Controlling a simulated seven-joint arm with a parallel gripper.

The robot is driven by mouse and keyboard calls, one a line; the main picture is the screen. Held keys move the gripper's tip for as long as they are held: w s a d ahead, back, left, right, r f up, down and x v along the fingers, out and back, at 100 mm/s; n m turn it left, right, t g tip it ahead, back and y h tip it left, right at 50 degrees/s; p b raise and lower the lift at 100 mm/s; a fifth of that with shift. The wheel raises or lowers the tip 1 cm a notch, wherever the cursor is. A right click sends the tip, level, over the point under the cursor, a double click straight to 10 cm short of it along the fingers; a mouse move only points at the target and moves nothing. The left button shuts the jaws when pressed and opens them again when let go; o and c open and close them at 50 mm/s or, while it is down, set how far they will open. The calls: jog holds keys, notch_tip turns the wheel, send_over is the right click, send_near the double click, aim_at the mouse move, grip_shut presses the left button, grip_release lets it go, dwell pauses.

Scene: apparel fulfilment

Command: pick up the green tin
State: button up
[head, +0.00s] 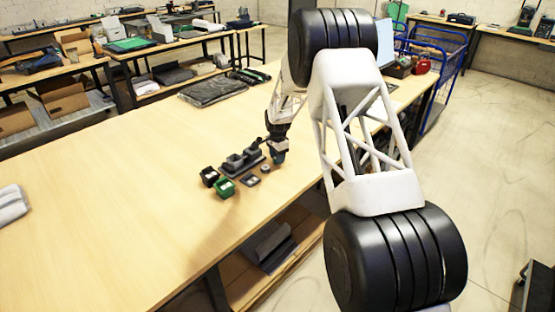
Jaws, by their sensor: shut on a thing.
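My gripper (277,144) is low over the table, to the right of a small group of objects. It is shut on a small dark blue-green thing (278,158), which looks like the green tin. My fingers hide part of it, and I cannot tell whether it touches the table. A bright green box with a dark top (224,188) stands apart from my gripper, at the front left of the group.
A black box with a red part (209,176), a dark tray (243,161), a small flat dark piece (250,180) and a small grey round thing (265,169) stand close by. Dark folded fabric (213,89) lies farther back.

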notch_tip(320, 180, up, 2)
jog(key=shift+r, duration=0.15)
jog(key=s, duration=0.5)
jog(key=s+d+r, duration=0.1)
jog(key=s, duration=0.4)
jog(key=s+d, duration=0.1)
jog(key=s, duration=0.4)
jog(key=shift+s+d+r, duration=0.2)
jog(key=shift+s+r, duration=0.05)
jog(key=shift+s, duration=0.15)
jog(key=w+a+r, duration=0.3)
jog(key=w+a, duration=0.3)
jog(key=a, duration=0.4)
jog(key=w+a+r, duration=0.3)
jog(key=w+a, duration=0.4)
jog(key=a, duration=0.3)
jog(key=shift+a+r, duration=0.15)
jog(key=shift+a, duration=0.1)
jog(key=shift+f, duration=2.2)
